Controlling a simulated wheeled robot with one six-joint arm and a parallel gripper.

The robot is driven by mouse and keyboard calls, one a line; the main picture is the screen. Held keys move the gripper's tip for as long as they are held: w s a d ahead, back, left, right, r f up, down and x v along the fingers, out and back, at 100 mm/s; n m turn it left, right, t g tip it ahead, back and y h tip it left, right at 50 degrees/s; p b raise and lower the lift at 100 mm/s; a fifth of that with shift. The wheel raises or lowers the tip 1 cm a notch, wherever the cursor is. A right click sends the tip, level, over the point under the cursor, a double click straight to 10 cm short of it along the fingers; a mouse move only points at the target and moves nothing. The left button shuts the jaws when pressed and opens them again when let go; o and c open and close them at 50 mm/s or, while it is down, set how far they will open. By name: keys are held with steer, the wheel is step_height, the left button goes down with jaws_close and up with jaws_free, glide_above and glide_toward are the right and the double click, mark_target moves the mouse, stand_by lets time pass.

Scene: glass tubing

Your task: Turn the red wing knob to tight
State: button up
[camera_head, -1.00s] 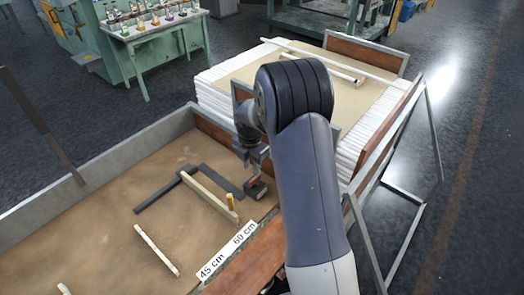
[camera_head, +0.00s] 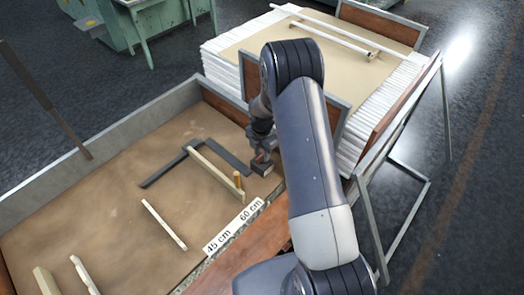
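A scale strip (camera_head: 233,226) marked 45 cm and 60 cm runs along the tray's front edge. Loose pale rods (camera_head: 164,224) lie on the bed. A stack of white tubes (camera_head: 225,77) with framed boards stands behind my arm.

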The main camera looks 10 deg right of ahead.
steer(key=shift+f, duration=0.3)
steer(key=shift+c, duration=0.3)
jaws_close()
